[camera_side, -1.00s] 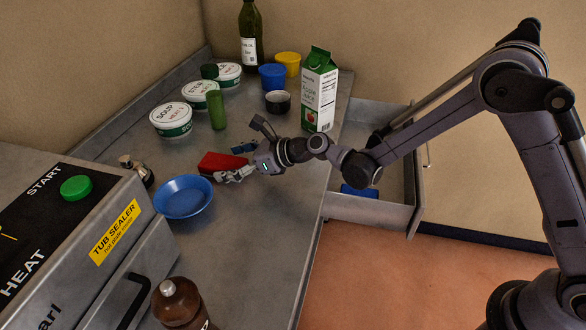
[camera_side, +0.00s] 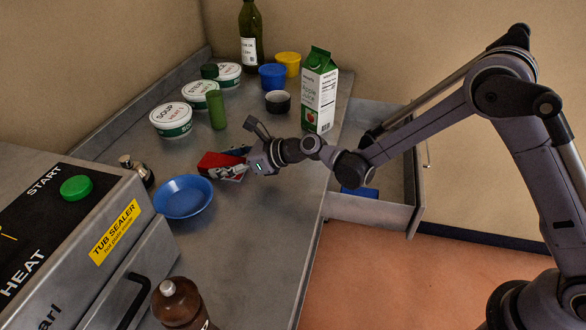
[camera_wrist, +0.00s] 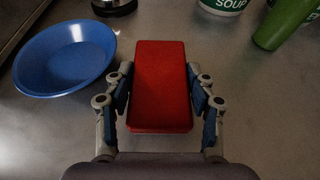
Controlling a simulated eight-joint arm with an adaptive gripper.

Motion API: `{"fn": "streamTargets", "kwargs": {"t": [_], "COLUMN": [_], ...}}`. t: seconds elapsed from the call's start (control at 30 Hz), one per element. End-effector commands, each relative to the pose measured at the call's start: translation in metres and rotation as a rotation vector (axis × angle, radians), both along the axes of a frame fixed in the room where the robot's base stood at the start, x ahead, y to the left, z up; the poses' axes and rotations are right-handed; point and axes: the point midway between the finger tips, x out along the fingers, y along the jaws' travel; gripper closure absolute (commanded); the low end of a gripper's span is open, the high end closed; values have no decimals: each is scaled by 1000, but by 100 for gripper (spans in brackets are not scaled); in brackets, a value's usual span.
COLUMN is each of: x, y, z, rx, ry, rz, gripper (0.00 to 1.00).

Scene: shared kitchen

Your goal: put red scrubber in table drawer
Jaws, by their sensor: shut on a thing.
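The red scrubber (camera_side: 220,164) is a red block on the grey counter, right of the blue bowl; it also shows in the wrist view (camera_wrist: 160,85). My gripper (camera_side: 228,170) is shut on the scrubber, with one finger along each long side in the wrist view (camera_wrist: 160,92). I cannot tell whether the scrubber touches the counter. The table drawer (camera_side: 369,212) is pulled open at the counter's right side, with a blue item (camera_side: 360,191) inside. My arm hides part of the drawer.
The blue bowl (camera_side: 183,197) stands close to the scrubber. Soup tubs (camera_side: 171,119), a green cylinder (camera_side: 216,110), a dark can (camera_side: 278,102) and an apple juice carton (camera_side: 319,90) stand farther back. A tub sealer (camera_side: 75,240) is at left.

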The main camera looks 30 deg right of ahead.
Motion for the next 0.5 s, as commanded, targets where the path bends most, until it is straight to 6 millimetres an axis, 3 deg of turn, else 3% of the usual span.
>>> {"fn": "streamTargets", "kwargs": {"t": [0.17,0.33,0.5], "x": [0,0,-2], "y": [0,0,-41], "z": [12,40,63], "rx": [1,1,1], "ry": [0,0,1], "rz": [-1,-1,-8], "gripper": [84,84,84]}}
